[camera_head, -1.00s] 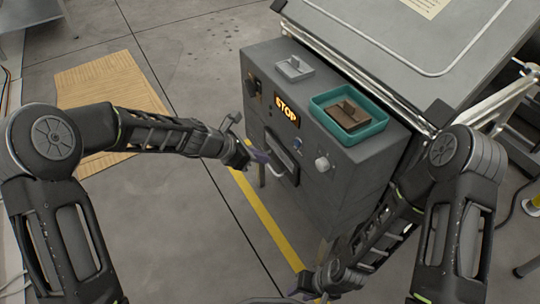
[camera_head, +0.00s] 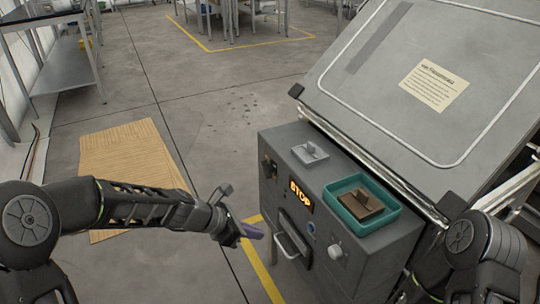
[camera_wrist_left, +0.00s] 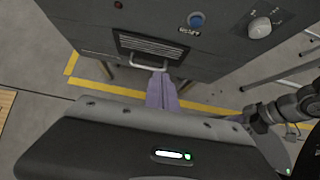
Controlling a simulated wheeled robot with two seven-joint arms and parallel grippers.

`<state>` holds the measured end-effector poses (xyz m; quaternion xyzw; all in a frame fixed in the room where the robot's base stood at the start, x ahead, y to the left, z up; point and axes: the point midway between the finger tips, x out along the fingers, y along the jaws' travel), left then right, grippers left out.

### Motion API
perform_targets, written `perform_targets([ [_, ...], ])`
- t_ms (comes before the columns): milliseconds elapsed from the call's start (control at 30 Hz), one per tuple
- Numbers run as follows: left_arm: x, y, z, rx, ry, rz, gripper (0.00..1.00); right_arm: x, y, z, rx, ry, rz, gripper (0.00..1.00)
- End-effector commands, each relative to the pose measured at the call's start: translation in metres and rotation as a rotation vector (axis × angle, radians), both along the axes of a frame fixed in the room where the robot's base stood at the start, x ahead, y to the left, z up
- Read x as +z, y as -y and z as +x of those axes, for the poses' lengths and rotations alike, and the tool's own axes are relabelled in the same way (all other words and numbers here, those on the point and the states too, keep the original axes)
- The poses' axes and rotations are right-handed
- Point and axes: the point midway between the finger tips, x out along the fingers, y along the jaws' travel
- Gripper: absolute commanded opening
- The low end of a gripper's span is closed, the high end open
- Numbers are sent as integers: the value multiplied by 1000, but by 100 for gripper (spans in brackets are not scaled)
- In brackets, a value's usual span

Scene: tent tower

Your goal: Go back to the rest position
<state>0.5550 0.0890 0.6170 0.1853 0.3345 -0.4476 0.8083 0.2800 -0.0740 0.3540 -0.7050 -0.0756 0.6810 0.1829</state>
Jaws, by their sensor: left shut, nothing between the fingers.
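My left gripper (camera_head: 250,231) comes in from the left in the head view. It is shut and empty, in front of the grey machine cabinet (camera_head: 336,262). In the left wrist view its purple fingers (camera_wrist_left: 162,92) are together, and in that picture they lie just below the cabinet's drawer handle (camera_wrist_left: 146,66). I cannot tell how far apart they are.
A teal tray (camera_head: 388,226) with a brown block (camera_head: 361,202) sits on the cabinet top, beside a grey plate with a knob (camera_head: 310,153). A lit STOP sign (camera_head: 301,195) is on the front. A wooden sheet (camera_head: 118,160) lies on the floor. Open floor surrounds it.

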Motion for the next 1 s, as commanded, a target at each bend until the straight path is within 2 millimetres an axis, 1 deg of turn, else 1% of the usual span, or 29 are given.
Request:
perform_targets([
  [167,0,-2,2,-30,36,25,0,0,0,0,0,0,0,36],
  [267,-5,-10,8,-97,127,114,0,0,0,0,0,0,0,36],
  [300,-9,-16,9,-146,181,176,0,0,0,0,0,0,0,36],
  [367,-25,-25,5,-249,264,298,0,0,0,0,0,0,0,36],
  [433,-59,-35,-8,-432,358,470,0,0,0,0,0,0,0,36],
  [467,-77,-37,-18,-531,396,544,0,0,0,0,0,0,0,36],
  [500,-104,-39,-35,-684,450,641,0,0,0,0,0,0,0,36],
  [533,-124,-39,-49,-811,493,707,0,0,0,0,0,0,0,36],
  [567,-143,-38,-66,-931,531,756,0,0,0,0,0,0,0,36],
  [600,-165,-35,-87,-1079,581,805,0,0,0,0,0,0,0,36],
  [667,-191,-27,-118,-1269,650,842,0,0,0,0,0,0,0,36],
  [700,-204,-22,-137,-1366,687,849,0,0,0,0,0,0,0,36],
  [767,-220,-14,-165,-1485,734,841,0,0,0,0,0,0,0,36],
  [800,-228,-8,-184,-1547,757,825,0,0,0,0,0,0,0,36],
  [867,-239,0,-210,-1614,776,787,0,0,0,0,0,0,0,36],
  [900,-245,4,-227,-1641,775,756,0,0,0,0,0,0,0,36],
  [967,-253,10,-253,-1676,765,701,0,0,0,0,0,0,0,36],
  [1000,-259,14,-270,-1694,748,663,0,0,0,0,0,0,0,36],
])
